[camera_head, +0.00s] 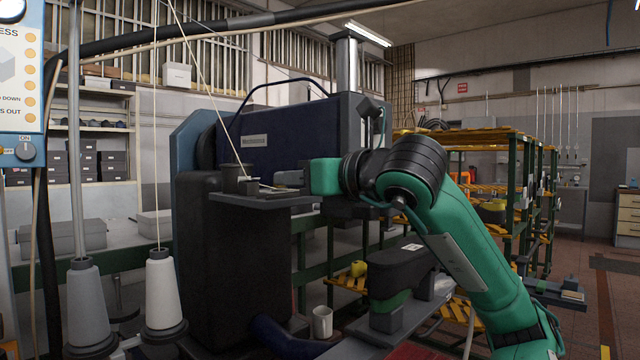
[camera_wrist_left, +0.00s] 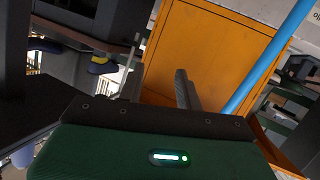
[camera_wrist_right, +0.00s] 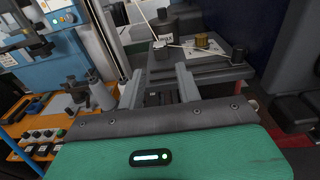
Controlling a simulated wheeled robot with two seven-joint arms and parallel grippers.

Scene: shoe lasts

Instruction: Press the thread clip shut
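A small dark grey block (camera_wrist_right: 161,51), which looks like the thread clip, sits near the edge of a grey plate (camera_wrist_right: 218,76) in the right wrist view. A pale thread runs beside it. Whether its jaw is open or shut is too small to tell. In the head view a dark block (camera_head: 248,187) stands on the same plate. My right gripper (camera_head: 284,179) reaches in from the right, level just above the plate. Its fingers (camera_wrist_right: 160,70) are apart with nothing between them, short of the block. My left gripper shows only in its wrist view; one finger is clear and the other is in shadow.
Thread cones (camera_head: 162,290) stand at the left. A machine (camera_head: 285,135) rises behind. An orange panel (camera_wrist_left: 205,55) and a blue pipe (camera_wrist_left: 270,65) are near my left gripper.

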